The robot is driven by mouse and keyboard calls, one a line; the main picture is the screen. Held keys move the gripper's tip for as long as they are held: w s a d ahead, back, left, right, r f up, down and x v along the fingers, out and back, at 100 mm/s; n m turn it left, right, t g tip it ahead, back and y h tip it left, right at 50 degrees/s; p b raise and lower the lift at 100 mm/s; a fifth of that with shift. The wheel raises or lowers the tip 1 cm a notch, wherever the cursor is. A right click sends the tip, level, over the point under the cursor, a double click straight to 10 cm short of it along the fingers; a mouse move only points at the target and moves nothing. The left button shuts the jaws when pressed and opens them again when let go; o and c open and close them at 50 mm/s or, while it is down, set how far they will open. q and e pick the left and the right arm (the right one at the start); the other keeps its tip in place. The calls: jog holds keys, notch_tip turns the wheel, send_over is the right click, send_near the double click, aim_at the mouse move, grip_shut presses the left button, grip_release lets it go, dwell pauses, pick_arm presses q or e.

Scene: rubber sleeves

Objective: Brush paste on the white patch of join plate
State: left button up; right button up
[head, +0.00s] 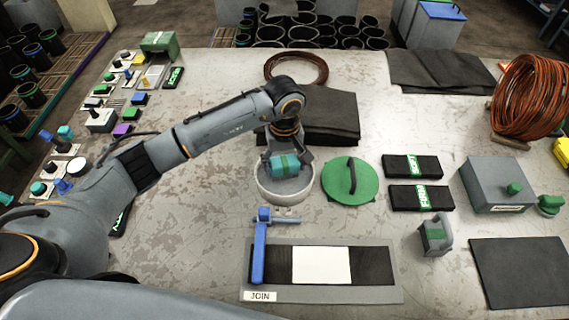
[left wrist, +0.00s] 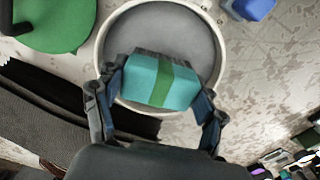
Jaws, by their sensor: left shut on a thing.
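My left gripper (head: 286,163) is shut on a teal brush block with a green band (head: 284,166). It holds the block over a round white-rimmed pot (head: 264,196) with grey inside. In the left wrist view, the brush (left wrist: 162,82) sits between the fingers, its dark far edge over the grey pot (left wrist: 103,62). I cannot tell whether it touches the paste. The join plate (head: 375,293) lies in front, labelled JOIN. Its white patch (head: 322,265) lies between two black strips and looks bare. A blue bar (head: 258,252) crosses the plate's left end. My right gripper is not in view.
A green lid with a black handle (head: 335,190) lies right of the pot. Black packs (head: 400,166), a grey box (head: 490,184) and a small grey-green block (head: 434,236) stand further right. Black sheets (head: 335,115) and copper wire coils (head: 533,95) lie behind.

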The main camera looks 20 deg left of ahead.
aim_at(284, 161)
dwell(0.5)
pick_arm(q)
notch_tip(284, 161, up, 2)
jog(key=shift+p, duration=0.55)
jog(key=shift+r+p, duration=0.9)
jog(key=shift+r, duration=1.6)
jog(key=s+a+r+m, duration=0.2)
jog(key=s+r+m, duration=0.1)
jog(key=s, duration=0.4)
jog(key=s+a+r+m, duration=0.2)
jog(key=s+r+m, duration=0.1)
jog(key=s, duration=0.3)
jog(key=shift+s+r, duration=0.35)
jog(key=shift+r, duration=0.35)
